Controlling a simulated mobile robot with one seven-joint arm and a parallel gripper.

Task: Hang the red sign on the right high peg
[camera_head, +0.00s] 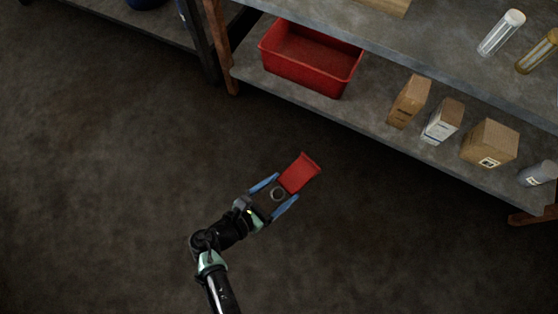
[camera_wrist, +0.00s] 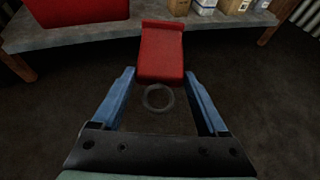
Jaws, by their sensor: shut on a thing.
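The red sign (camera_head: 301,173) is held at the tip of my gripper (camera_head: 286,187), out over the dark floor. In the wrist view, the red sign (camera_wrist: 161,52) sits between the ends of the two blue fingers of my gripper (camera_wrist: 160,75) and extends forward past them. A grey ring (camera_wrist: 158,98) shows between the fingers, on the near side of the sign; whether it is joined to the sign is hard to tell. The right high peg is not visible in either view.
A shelf unit stands beyond the sign. Its lower shelf (camera_head: 375,118) carries a red bin (camera_head: 310,58), a brown carton (camera_head: 409,101), a white carton (camera_head: 443,121), a cardboard box (camera_head: 490,143) and a grey container (camera_head: 538,173). Clear tubes lie above. The floor (camera_head: 110,190) around my arm is clear.

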